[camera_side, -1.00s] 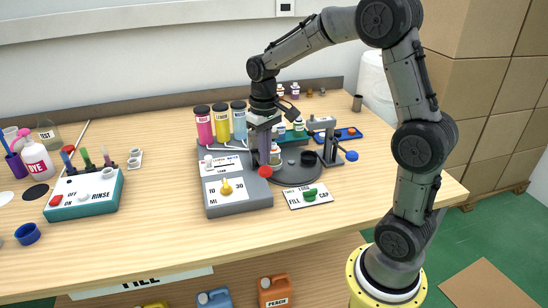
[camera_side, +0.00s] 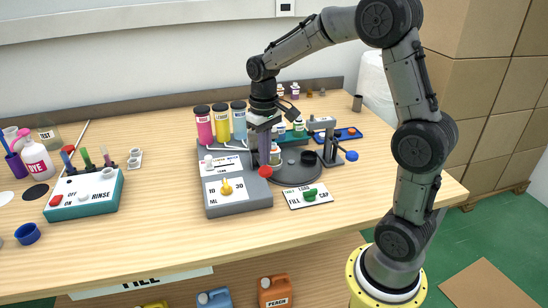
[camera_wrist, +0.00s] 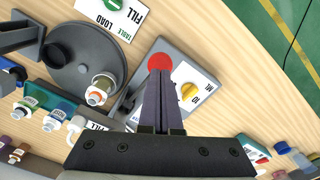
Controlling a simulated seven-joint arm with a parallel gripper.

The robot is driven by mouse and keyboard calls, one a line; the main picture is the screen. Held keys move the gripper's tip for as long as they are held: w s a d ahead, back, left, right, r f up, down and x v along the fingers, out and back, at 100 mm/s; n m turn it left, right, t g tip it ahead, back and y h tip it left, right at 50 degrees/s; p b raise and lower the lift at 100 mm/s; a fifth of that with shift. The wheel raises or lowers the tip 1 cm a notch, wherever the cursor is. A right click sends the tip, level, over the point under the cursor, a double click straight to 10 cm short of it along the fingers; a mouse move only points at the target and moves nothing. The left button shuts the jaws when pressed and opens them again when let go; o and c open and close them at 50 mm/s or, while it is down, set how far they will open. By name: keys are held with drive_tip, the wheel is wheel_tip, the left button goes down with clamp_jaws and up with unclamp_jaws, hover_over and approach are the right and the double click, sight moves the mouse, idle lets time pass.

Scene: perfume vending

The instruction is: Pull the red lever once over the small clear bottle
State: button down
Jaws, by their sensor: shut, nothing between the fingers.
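The red lever knob (camera_side: 265,171) sits at the front right of the grey dispenser base. It also shows in the wrist view (camera_wrist: 160,62), just beyond my fingertips. My gripper (camera_side: 263,163) points down, shut and empty, with its tips (camera_wrist: 160,75) at or just above the red knob; I cannot tell whether they touch. A small clear bottle with an orange and white label (camera_wrist: 100,88) stands on the dark round turntable (camera_wrist: 65,75). In the side view the bottle (camera_side: 275,155) is partly hidden behind my gripper.
The dispenser base (camera_side: 240,207) has a yellow dial (camera_side: 226,187). Pink, yellow and blue cylinders (camera_side: 222,123) stand behind it. A plate with a green button (camera_side: 310,195) lies to the right, and a teal rinse box (camera_side: 85,195) to the left. The front table is clear.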

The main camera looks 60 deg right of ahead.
sight(265, 168)
drive_tip(key=shift+f, duration=3.1)
drive_tip(key=shift+r, duration=4.65)
